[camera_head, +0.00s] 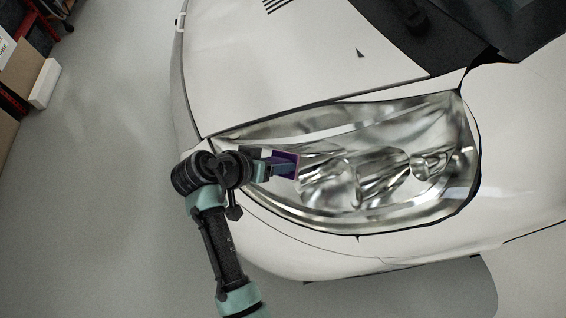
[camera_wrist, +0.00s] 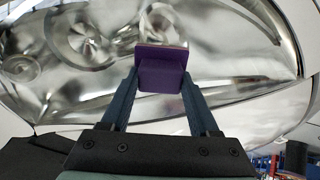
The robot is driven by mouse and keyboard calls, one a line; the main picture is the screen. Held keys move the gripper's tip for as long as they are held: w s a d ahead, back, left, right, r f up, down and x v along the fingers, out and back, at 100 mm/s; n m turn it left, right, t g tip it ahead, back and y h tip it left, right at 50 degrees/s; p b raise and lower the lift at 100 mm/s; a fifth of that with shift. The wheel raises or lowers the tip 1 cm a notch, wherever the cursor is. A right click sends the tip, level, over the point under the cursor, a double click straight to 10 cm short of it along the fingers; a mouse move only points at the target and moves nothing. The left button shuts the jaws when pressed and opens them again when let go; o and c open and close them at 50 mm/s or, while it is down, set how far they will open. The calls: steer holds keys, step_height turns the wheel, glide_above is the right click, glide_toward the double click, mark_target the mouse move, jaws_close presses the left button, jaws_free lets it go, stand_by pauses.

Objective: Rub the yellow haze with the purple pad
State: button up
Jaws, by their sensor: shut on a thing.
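The purple pad (camera_head: 286,165) is a small block held at the end of my arm, in front of the left part of the headlight (camera_head: 385,170). My gripper (camera_wrist: 158,80) is shut on the purple pad (camera_wrist: 162,68), with one finger on each side of it. In the wrist view the headlight (camera_wrist: 90,85) lies beyond the pad. I cannot tell whether the pad touches the lens. No clear yellow haze shows on the lens in either view; the part behind the pad is hidden.
The white motorhome body (camera_head: 290,60) surrounds the headlight, with the bumper (camera_head: 330,260) below it. Boxes (camera_head: 25,70) stand at the far left. The grey floor (camera_head: 100,200) on the left is clear.

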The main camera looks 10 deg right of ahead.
steer(key=shift+w+a+f+b, duration=0.2)
steer(key=shift+a+f+b, duration=0.2)
steer(key=shift+a, duration=0.35)
steer(key=shift+s+a+r+p, duration=0.15)
steer(key=shift+a+r+p, duration=0.05)
steer(key=shift+r+p, duration=0.3)
steer(key=p+v, duration=0.3)
steer(key=v, duration=0.2)
steer(key=shift+f+p, duration=0.1)
steer(key=shift+p, duration=0.3)
